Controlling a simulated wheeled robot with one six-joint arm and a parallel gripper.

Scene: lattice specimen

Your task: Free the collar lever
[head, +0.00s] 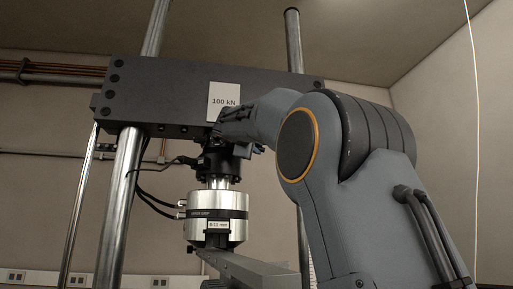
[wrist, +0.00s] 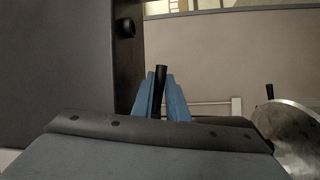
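The collar lever (wrist: 160,85) is a short black rod in the wrist view. It stands between the two blue fingers of my gripper (wrist: 161,95), which appear to touch it on both sides. In the head view, the black collar (head: 217,162) sits under the dark crosshead, above a silver cylindrical grip (head: 216,216). My arm reaches in from the right to the collar, just below the crosshead. My fingers and the lever cannot be made out clearly there, as my wrist covers that spot.
The dark crosshead (head: 160,95) with a "100 kN" label (head: 223,101) is close above. A steel column (head: 119,210) stands left. Black cables (head: 150,200) run beside the grip. In the wrist view, a round metal part (wrist: 290,135) with a small black handle (wrist: 269,91) is at right.

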